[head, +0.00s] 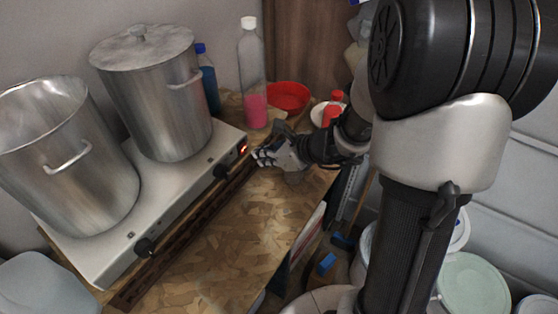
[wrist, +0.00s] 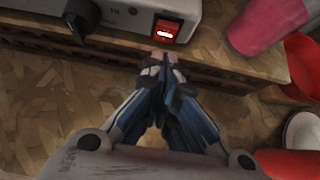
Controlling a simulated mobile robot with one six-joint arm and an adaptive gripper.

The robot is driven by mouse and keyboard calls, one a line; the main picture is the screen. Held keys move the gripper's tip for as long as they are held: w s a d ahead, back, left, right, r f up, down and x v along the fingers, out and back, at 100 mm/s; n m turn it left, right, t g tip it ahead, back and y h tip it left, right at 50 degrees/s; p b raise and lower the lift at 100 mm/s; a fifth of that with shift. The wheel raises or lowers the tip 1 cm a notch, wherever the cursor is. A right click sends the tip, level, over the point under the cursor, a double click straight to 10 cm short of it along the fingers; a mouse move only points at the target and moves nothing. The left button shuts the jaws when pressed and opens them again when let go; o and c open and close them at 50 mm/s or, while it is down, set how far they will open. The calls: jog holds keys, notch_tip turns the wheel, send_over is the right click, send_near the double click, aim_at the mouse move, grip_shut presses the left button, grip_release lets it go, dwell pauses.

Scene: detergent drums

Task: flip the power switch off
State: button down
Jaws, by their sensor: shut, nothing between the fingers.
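The power switch (wrist: 164,31) is a red rocker with a bright lit mark, set in the front face of the silver hot plate (wrist: 118,14) in the wrist view. In the head view the switch (head: 243,149) shows as a small red glow near the right end of the hot plate (head: 190,196). My gripper (wrist: 160,62) is shut and empty. Its fingertips are just below the switch in the wrist view and look apart from it, though the exact gap is hard to tell. My gripper also shows in the head view (head: 258,157), just right of the switch.
A black knob (wrist: 76,27) is left of the switch. Two steel pots (head: 65,170) (head: 160,100) stand on the hot plate. A bottle with pink liquid (head: 255,105) and a red bowl (head: 289,97) stand behind my gripper. The chipboard top (head: 215,250) in front is clear.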

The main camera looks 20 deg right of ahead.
aim_at(245, 148)
jog(key=shift+w+a+r, duration=0.2)
jog(key=shift+w+a, duration=0.5)
jog(key=shift+w, duration=0.15)
jog(key=shift+w+a+r, duration=0.2)
jog(key=shift+w+a, duration=0.05)
jog(key=shift+w, duration=0.1)
jog(key=shift+r, duration=0.1)
jog(key=shift+r+p, duration=0.75)
jog(key=shift+p, duration=0.05)
jog(key=shift+d, duration=0.1)
